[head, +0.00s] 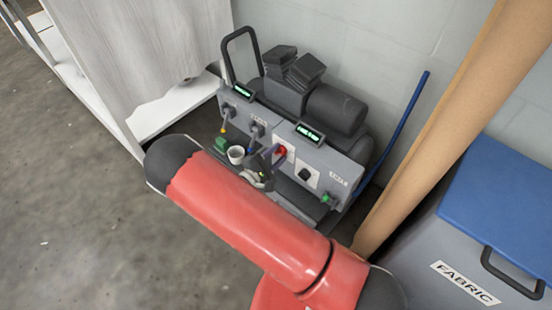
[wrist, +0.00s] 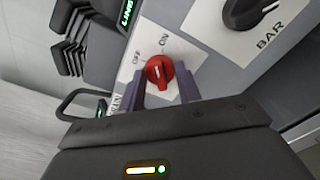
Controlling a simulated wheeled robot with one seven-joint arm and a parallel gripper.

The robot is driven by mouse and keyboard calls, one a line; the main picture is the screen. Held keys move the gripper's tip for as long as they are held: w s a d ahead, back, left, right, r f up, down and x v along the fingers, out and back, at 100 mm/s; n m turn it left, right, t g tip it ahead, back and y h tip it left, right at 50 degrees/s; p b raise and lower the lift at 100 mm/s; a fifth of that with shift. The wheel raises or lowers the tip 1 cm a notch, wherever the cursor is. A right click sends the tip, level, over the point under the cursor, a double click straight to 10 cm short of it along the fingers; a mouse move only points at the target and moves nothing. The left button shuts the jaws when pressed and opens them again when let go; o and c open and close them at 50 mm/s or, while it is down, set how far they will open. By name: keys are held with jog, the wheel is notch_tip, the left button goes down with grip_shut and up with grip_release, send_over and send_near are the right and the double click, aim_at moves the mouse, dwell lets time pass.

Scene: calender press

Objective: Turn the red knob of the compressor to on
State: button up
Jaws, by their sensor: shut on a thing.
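The compressor (head: 318,158) is a grey machine with a dark tank, standing against the wall in the head view. Its red knob (head: 281,150) is on the front panel and shows close up in the wrist view (wrist: 158,70). A white plate behind the knob carries the words OFF and ON. My gripper (wrist: 164,88) is shut on the red knob, with a purple finger on each side of it.
A black knob (wrist: 248,10) marked BAR is beside the red one. A white cabinet (head: 140,50) is at left. A tan post (head: 450,125) and a FABRIC bin (head: 465,240) are at right.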

jog(key=shift+m+b, duration=1.1)
jog(key=shift+m, duration=0.9)
jog(key=o, duration=1)
jog(key=v, duration=0.7)
jog(key=shift+s+a, duration=0.3)
jog(key=shift+s, duration=0.05)
